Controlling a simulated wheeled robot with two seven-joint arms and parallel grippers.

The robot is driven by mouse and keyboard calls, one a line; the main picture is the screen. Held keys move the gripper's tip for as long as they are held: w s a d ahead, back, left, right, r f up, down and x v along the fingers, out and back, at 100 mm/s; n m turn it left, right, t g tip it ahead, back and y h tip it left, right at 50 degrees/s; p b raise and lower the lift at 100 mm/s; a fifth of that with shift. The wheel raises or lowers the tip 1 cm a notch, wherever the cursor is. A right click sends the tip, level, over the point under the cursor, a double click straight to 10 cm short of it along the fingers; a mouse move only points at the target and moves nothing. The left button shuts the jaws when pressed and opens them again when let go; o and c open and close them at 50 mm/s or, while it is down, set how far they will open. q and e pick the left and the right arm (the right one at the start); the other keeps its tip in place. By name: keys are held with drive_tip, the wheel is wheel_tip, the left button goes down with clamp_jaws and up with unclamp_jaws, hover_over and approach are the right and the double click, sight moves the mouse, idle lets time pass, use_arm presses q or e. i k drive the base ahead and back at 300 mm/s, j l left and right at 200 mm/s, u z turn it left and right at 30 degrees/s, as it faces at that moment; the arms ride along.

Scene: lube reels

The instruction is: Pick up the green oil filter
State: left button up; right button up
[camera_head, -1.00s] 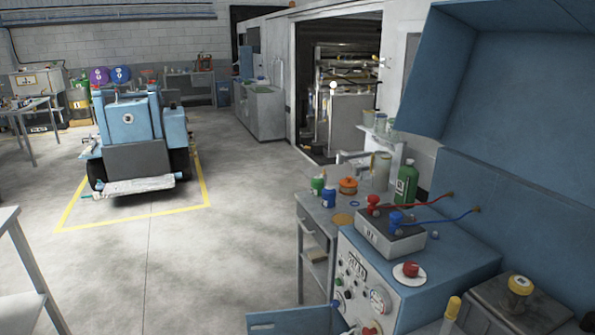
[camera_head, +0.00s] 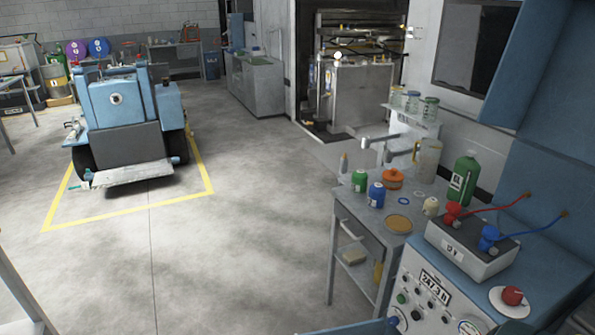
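The green oil filter (camera_head: 360,181) appears as a small green can with a white label. It stands upright near the left edge of the grey bench (camera_head: 345,208), on the right side of the view. A similar blue can (camera_head: 376,195) stands just in front of it and to its right. A larger green bottle (camera_head: 463,180) with a white label stands farther right. Neither of my grippers is in view.
An orange pot (camera_head: 392,179), a cream can (camera_head: 431,206) and a tan disc (camera_head: 398,223) share the bench top. A blue-grey control panel unit (camera_head: 410,300) stands nearer. The concrete floor (camera_head: 240,250) left of the bench is clear. A blue vehicle (camera_head: 118,110) stands farther back.

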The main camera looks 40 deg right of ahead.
sight(359, 181)
drive_tip(key=i+j, duration=0.1)
drive_tip(key=i, duration=1.05)
drive_tip(key=i+z, duration=0.3)
drive_tip(key=z, duration=0.2)
drive_tip(key=i+j+z, duration=0.25)
drive_tip(key=z, duration=0.2)
drive_tip(key=i+z, duration=0.15)
drive_tip(key=z, duration=0.25)
drive_tip(key=i+j+z, duration=0.15)
drive_tip(key=z, duration=0.25)
drive_tip(key=i+j+z, duration=0.1)
drive_tip(key=z, duration=0.3)
drive_tip(key=i+j+z, duration=0.15)
drive_tip(key=z, duration=0.3)
drive_tip(key=i+j+z, duration=0.25)
drive_tip(key=z, duration=0.2)
drive_tip(key=i+j+z, duration=0.15)
drive_tip(key=j+z, duration=0.3)
drive_tip(key=i+j+z, duration=0.1)
drive_tip(key=j+z, duration=0.35)
drive_tip(key=l, duration=0.15)
